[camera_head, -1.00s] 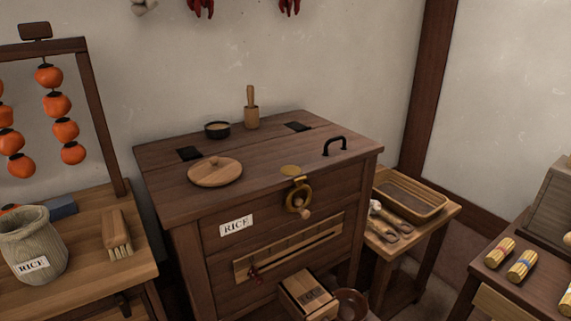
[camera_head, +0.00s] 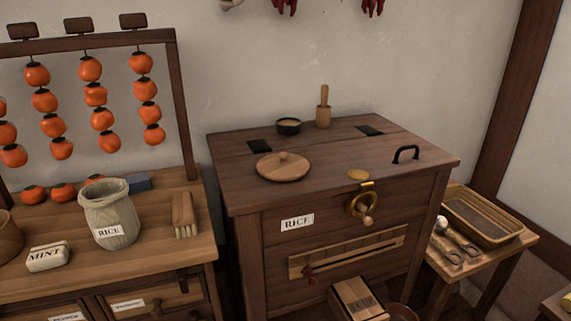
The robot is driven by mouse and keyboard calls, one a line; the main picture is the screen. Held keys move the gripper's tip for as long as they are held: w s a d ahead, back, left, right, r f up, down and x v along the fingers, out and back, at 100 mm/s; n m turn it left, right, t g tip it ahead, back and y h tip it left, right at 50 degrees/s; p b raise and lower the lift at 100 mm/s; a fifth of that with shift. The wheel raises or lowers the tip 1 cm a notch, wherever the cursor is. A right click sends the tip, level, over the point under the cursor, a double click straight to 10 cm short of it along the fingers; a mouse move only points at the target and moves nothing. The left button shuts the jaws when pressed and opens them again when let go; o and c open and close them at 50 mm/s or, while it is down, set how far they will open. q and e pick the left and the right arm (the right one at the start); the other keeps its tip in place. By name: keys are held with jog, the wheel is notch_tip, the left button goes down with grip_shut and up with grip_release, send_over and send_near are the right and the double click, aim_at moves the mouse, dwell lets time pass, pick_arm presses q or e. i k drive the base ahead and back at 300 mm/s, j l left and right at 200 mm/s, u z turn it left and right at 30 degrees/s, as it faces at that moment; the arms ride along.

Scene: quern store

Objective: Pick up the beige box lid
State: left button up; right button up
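A round, light brown wooden lid with a small knob (camera_head: 283,166) lies flat on top of the dark wooden rice chest (camera_head: 335,215). I cannot tell which of these, if either, is the beige box lid. Neither of my grippers shows in the head view.
A dark bowl (camera_head: 289,127) and a wooden pestle (camera_head: 323,110) stand at the chest's back. The left table (camera_head: 160,243) holds a rice sack (camera_head: 111,217), a brush (camera_head: 184,214) and a mint packet (camera_head: 48,256). A side table on the right holds a tray (camera_head: 483,221) and scoops.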

aim_at(283, 167)
jog(key=u, duration=1.65)
jog(key=i+j, duration=0.35)
jog(key=j, duration=0.15)
jog(key=i+j, duration=0.7)
jog(key=j, duration=0.25)
jog(key=z, duration=1.55)
